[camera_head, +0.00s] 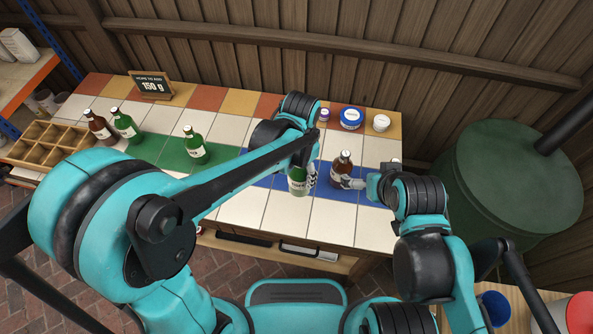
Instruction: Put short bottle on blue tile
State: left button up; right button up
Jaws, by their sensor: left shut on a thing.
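My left gripper (305,178) is shut on a green bottle (298,187) with a white label, upright at the row of blue tiles (262,175); the gripper hides its upper part. Whether its base touches the tiles is unclear. A brown bottle (342,168) with a white label stands upright just right of it, on or beside the blue row. My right gripper (350,182) is close to this brown bottle's right front side; its fingers are too small to read. Another green bottle (194,147) stands on the green tiles (165,151). Which bottle is the short one is not clear.
A brown bottle (98,127) and a green bottle (124,126) stand by a wooden divided crate (42,146) at the left. A sign (151,85), a blue tin (351,118) and small jars line the back edge. White tiles in front are clear.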

pick_arm(q)
jog(key=shift+w+a+f+b, duration=0.15)
jog(key=shift+w+f+b, duration=0.75)
jog(key=shift+w+f, duration=0.95)
jog(key=shift+w+a+f+b, duration=0.2)
jog(key=shift+w+f+b, duration=0.65)
jog(key=shift+w+f, duration=1)
jog(key=shift+w+a+f+b, duration=0.15)
jog(key=shift+w+f+b, duration=0.75)
jog(key=shift+w+f, duration=0.95)
jog(key=shift+w+r, duration=0.1)
jog(key=shift+r, duration=0.05)
jog(key=o, duration=1.7)
